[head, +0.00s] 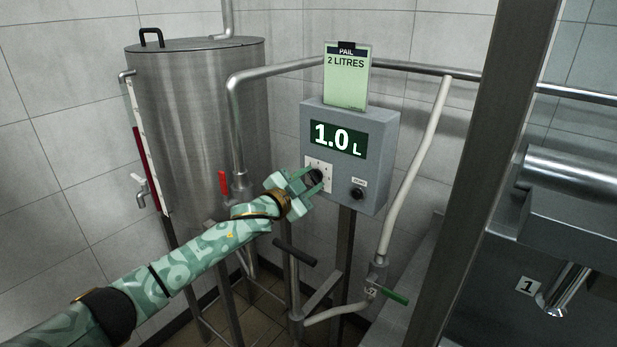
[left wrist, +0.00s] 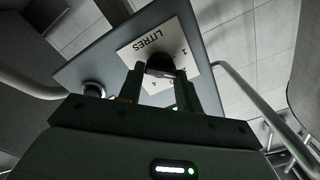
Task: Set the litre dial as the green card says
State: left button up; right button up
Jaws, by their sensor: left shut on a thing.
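The green card (head: 347,80) stands on top of the grey control box (head: 380,140) and reads "PAIL 2 LITRES". The display (head: 338,138) on the box reads "1.0 L". The litre dial is a dark knob (left wrist: 160,65) on a white plate marked "LITRES" (left wrist: 150,45), seen in the left wrist view. My left gripper (head: 312,180) is at the box front, its fingers on either side of the dial and shut on it. The gripper partly hides the dial and plate in the head view. My right gripper is not in view.
A black button (head: 358,193) sits right of the dial. A steel tank (head: 195,110) with a red-handled valve (head: 223,183) stands at the left. A white hose (head: 415,165) and a green-handled valve (head: 393,296) are at the right, before a steel post (head: 485,170).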

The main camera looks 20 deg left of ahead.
pick_arm(q)
jog(key=shift+f+m, duration=0.1)
jog(key=shift+m, duration=0.2)
jog(key=o, duration=1)
jog(key=p+v, duration=0.2)
jog(key=v, duration=1.4)
jog(key=shift+s+p, duration=0.2)
jog(key=shift+p, duration=0.2)
